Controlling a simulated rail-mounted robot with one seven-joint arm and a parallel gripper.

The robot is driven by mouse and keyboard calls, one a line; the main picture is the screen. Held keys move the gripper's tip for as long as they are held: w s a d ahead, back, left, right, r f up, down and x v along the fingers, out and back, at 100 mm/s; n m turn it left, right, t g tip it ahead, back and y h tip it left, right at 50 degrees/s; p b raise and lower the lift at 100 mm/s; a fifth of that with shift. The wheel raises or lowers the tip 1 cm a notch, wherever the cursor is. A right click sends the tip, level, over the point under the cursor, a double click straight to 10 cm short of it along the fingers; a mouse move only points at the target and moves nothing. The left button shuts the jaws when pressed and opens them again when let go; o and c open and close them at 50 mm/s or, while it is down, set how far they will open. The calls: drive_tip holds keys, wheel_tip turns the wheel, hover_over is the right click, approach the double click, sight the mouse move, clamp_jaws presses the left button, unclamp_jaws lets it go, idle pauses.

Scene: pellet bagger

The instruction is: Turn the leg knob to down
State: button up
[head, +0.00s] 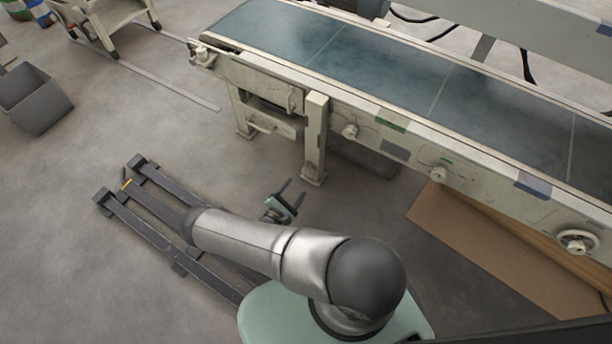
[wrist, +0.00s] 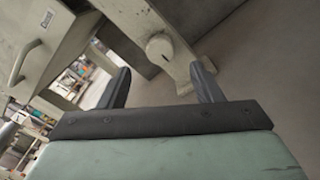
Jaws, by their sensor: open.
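A pale round knob (wrist: 160,46) shows in the wrist view on a cream beam, beyond and roughly between my fingertips. It looks like the leg knob, but its pointing direction is not clear.
The conveyor (head: 385,75) crosses the upper right. Along its side are a round knob (head: 350,131), another knob (head: 438,174) and a handwheel (head: 577,241). A drawer unit (head: 272,112) sits left of the leg. A brown board (head: 500,250) lies at right.

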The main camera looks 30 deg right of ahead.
sight(306, 174)
drive_tip(key=b+x, duration=0.1)
drive_tip(key=x, duration=0.7)
drive_tip(key=shift+d+b, duration=0.15)
drive_tip(key=shift+b, duration=0.2)
drive_tip(key=c, duration=1)
